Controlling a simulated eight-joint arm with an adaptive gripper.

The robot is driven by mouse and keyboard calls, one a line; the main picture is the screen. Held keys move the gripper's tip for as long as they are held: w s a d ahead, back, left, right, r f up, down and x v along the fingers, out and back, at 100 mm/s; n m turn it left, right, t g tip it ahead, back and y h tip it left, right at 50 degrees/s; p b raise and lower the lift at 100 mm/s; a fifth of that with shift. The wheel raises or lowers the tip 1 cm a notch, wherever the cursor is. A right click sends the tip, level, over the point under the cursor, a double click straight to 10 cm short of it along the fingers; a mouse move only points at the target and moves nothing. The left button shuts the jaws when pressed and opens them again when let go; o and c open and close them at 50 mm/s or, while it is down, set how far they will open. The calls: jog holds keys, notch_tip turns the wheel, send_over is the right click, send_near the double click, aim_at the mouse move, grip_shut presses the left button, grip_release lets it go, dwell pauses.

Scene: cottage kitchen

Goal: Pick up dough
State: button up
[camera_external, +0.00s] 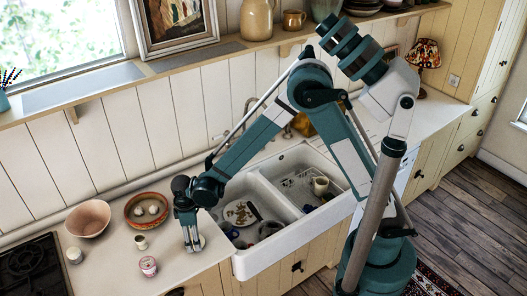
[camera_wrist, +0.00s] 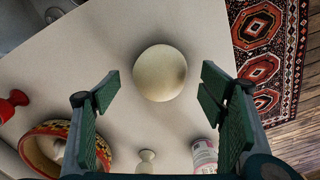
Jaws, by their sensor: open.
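A pale, round, smooth ball, which looks like the dough (camera_wrist: 160,72), lies on the light counter (camera_wrist: 105,45) in the wrist view. My gripper (camera_wrist: 158,92) is open, with one green finger to the left of the ball and one to the right. The ball shows between and just beyond the fingertips, apart from both. In the external view my gripper (camera_external: 192,246) points down low over the counter, left of the sink. The ball is mostly hidden behind the fingers there, with a pale bit showing beside them.
A patterned bowl (camera_external: 148,210) with pale round things in it, a pink bowl (camera_external: 88,218), a small pale cup (camera_external: 141,242) and a pink-labelled jar (camera_external: 148,266) stand to the left. The sink (camera_external: 262,258) is close on the right. The counter's edge is near the ball.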

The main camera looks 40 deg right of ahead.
jog(key=shift+f, duration=1.4)
jog(key=c, duration=1.2)
jog(key=shift+r, duration=0.1)
jog(key=shift+r, duration=4.9)
